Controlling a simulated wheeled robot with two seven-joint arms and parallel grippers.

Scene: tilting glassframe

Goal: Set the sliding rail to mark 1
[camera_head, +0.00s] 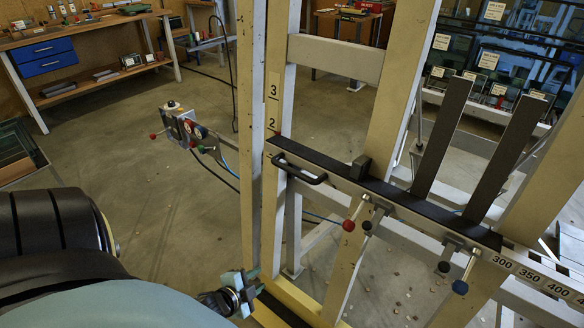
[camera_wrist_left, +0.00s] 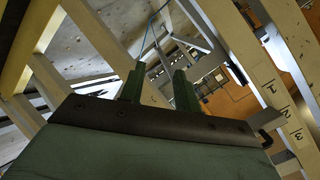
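The sliding rail (camera_head: 400,197) is a long bar with a black top, slanting down to the right across the pale wooden frame. Its left end sits just below the number 2 on the scale post (camera_head: 273,75), with a small red tip beside it. A black handle (camera_head: 300,172) is on its front near that end. Mark 1 is hidden in the head view; the wrist view shows 1, 2 and 3 on the post (camera_wrist_left: 284,112). My left gripper (camera_head: 246,283) is low, below the handle and apart from it. Its green fingers (camera_wrist_left: 158,85) are apart with nothing between them. My right gripper is not in view.
A control box (camera_head: 180,125) stands left of the frame. A workbench (camera_head: 85,45) is at the back left, with open floor before it.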

